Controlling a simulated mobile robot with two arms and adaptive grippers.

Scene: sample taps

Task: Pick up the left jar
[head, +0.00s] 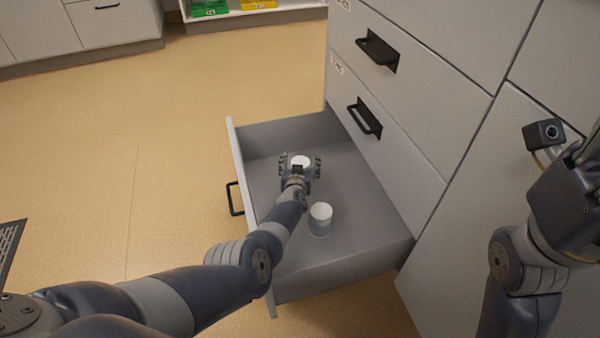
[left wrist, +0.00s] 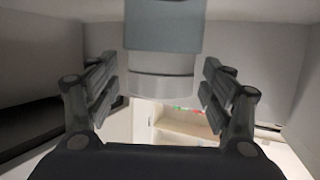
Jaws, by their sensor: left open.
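Two white-lidded jars stand in the open drawer (head: 352,190). The farther jar (head: 301,160), slightly more to the left, is between the fingers of my left gripper (head: 301,167). The nearer jar (head: 320,220) stands free, upright on the drawer floor, with a pale blue-grey label. In the left wrist view a jar (left wrist: 164,35) with a grey-blue band and pale end lies between the open fingers (left wrist: 161,82), with a gap on both sides. My right gripper (head: 578,190) is at the right edge, cut off, its fingers not clear.
The drawer's front panel, with a black handle (head: 235,198), is to the left. The cabinet (head: 430,110) with closed drawers rises to the right of the opening. Green and yellow boxes (head: 208,8) sit on a far shelf.

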